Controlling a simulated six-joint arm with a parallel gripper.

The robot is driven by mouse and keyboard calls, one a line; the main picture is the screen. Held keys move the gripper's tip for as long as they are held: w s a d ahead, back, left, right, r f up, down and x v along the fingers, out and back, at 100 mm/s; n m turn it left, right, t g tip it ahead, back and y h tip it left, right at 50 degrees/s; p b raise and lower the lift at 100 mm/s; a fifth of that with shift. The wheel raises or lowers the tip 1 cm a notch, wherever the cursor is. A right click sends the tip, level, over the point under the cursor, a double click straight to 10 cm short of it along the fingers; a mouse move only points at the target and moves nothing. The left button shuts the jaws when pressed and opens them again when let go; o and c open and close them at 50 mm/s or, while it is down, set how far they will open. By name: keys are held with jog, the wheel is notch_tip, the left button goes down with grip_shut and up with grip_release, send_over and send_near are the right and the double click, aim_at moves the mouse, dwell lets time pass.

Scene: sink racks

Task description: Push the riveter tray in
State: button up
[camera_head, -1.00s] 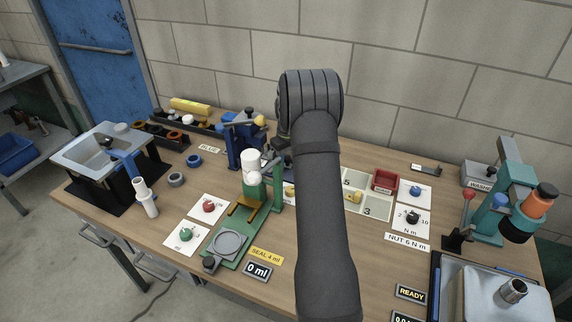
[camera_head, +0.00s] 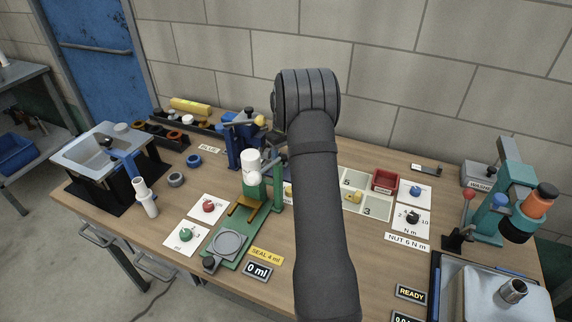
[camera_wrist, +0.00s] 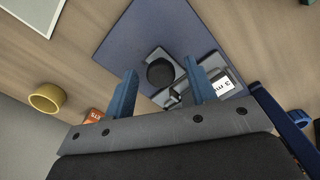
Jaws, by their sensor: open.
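The blue riveter (camera_head: 240,138) stands at the back of the bench in the head view, left of my arm. In the wrist view its flat blue base plate (camera_wrist: 140,35) lies below my gripper. A grey sliding piece (camera_wrist: 190,45), which looks like the riveter tray, sits on this plate with a round black knob (camera_wrist: 160,72). The arm mostly hides the gripper in the head view.
A dark blue upright (camera_wrist: 285,120) is close at the right of the wrist view. The green press (camera_head: 254,185) stands in front of the riveter in the head view.

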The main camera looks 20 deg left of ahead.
jog(key=shift+r, duration=2.15)
notch_tip(320, 180, down, 6)
jog(key=shift+f, duration=0.1)
jog(key=shift+d, duration=0.6)
